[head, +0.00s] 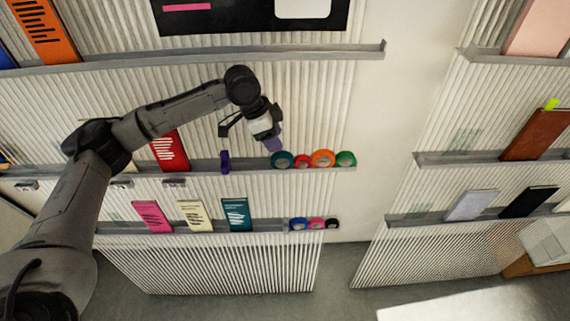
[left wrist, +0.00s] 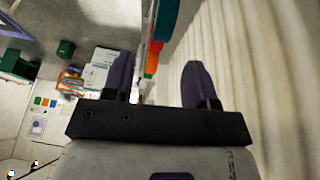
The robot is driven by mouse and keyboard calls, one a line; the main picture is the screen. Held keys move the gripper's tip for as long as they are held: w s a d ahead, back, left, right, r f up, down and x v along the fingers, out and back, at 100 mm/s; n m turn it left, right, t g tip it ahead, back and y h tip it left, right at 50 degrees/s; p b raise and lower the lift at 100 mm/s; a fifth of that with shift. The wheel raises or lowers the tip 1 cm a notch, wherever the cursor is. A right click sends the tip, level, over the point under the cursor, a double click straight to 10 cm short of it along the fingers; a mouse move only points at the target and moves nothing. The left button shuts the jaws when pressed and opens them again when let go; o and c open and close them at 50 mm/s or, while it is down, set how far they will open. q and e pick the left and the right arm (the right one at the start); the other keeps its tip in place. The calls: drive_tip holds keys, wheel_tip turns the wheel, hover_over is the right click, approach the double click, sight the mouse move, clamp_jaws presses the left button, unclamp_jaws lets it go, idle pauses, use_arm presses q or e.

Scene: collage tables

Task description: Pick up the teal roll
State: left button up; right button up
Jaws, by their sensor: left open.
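In the left wrist view the teal roll (left wrist: 167,18) shows at the top edge, partly cut off, ahead of the fingers. My left gripper (head: 273,144) is just above and left of the roll in the head view, its purple fingers pointing down toward it. In the left wrist view the left gripper (left wrist: 158,78) is open, with nothing held between its fingers. Whether a finger touches the roll cannot be told. My right gripper is not in view.
The ribbed wall is close behind. Smaller rolls (head: 298,224) sit on the shelf below.

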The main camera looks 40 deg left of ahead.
sight(281, 153)
use_arm(q)
drive_tip(key=shift+f, duration=0.5)
drive_tip(key=p+x, duration=0.1)
drive_tip(key=x, duration=0.3)
drive_tip(key=shift+f+p, duration=0.4)
drive_tip(key=shift+x, duration=0.8)
drive_tip(key=shift+c, duration=0.4)
clamp_jaws()
